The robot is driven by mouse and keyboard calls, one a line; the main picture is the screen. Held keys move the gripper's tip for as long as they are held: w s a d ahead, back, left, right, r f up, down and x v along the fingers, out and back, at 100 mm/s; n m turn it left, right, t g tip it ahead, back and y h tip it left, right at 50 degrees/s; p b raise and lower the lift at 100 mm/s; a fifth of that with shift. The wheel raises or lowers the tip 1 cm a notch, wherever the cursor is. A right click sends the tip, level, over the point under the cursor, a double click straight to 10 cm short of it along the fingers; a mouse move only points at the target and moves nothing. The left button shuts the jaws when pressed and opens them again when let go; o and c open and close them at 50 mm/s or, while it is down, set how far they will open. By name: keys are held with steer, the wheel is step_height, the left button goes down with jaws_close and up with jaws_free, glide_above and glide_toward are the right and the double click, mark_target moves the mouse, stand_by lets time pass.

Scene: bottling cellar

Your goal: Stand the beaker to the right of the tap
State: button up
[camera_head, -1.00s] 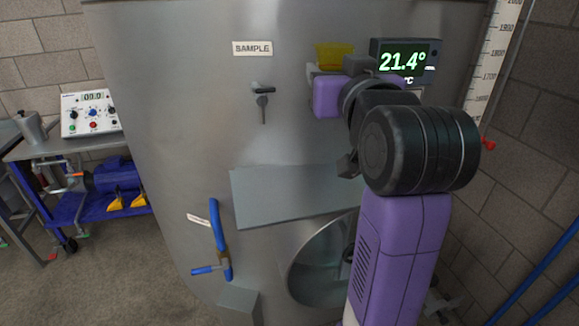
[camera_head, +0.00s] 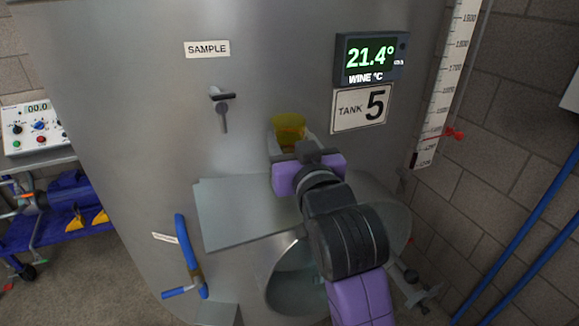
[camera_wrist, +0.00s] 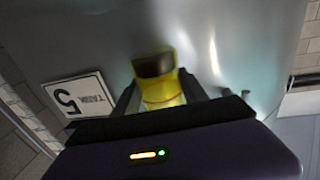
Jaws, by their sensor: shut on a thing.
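The yellow see-through beaker (camera_head: 289,126) is held by my gripper (camera_head: 287,143), right of the tap and a little lower than it. In the wrist view the beaker (camera_wrist: 160,88) stands between the two fingers, with a dark area at its end. The tap (camera_head: 222,108) is a small metal spout with a dark handle on the tank front, below the SAMPLE label (camera_head: 207,49). Below tap and beaker, a grey shelf plate (camera_head: 235,218) juts from the tank. The beaker looks roughly upright and appears above the plate; the gripper hides the gap beneath it.
The steel tank (camera_head: 130,120) fills the middle. A temperature display (camera_head: 371,60) and a TANK 5 sign (camera_head: 362,108) are right of the beaker. A blue-handled valve (camera_head: 188,255) is at lower left. The shelf plate's left part is bare. My arm covers its right part.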

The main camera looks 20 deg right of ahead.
steer(key=shift+f, duration=2.95)
steer(key=shift+f, duration=0.15)
steer(key=o, duration=1.6)
steer(key=shift+c, duration=0.2)
steer(key=s+a+b, duration=0.1)
steer(key=s, duration=1.1)
steer(key=shift+a, duration=0.25)
